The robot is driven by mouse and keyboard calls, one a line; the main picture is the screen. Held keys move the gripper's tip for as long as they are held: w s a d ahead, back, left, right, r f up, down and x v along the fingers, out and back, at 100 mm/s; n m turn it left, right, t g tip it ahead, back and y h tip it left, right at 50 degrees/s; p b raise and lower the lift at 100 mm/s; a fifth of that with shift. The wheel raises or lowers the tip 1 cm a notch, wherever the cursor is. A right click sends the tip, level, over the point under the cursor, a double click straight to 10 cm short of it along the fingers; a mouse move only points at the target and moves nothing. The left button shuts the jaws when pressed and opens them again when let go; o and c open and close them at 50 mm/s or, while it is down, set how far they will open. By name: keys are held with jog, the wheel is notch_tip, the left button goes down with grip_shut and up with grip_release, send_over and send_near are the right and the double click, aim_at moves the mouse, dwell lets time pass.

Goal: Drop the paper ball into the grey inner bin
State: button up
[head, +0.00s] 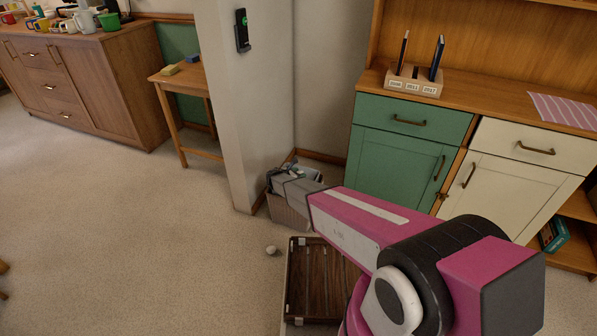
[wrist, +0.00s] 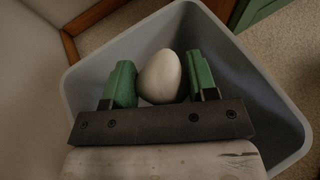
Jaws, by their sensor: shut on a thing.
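My gripper (wrist: 160,82) has two green fingers shut on a white, smooth, egg-shaped thing, which I take as the paper ball (wrist: 158,76). The ball sits between the fingers, over the open mouth of the grey bin (wrist: 84,72). The bin's rim runs around the fingers in the wrist view. How far the ball is above the bin's floor is hard to tell. In the head view the bin (head: 287,214) stands on the floor by the wall corner, and my gripper (head: 285,172) is at its top. My wrist hides part of the bin.
A small white round object (head: 272,250) lies on the carpet in front of the bin. A dark wooden tray-like box (head: 311,283) is close by. A wall pillar (head: 236,120) is left of the bin, a green cabinet (head: 398,157) right. Carpet at left is clear.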

jog(key=shift+f, duration=0.4)
jog(key=o, duration=1)
jog(key=shift+c, duration=0.2)
jog(key=v, duration=1.1)
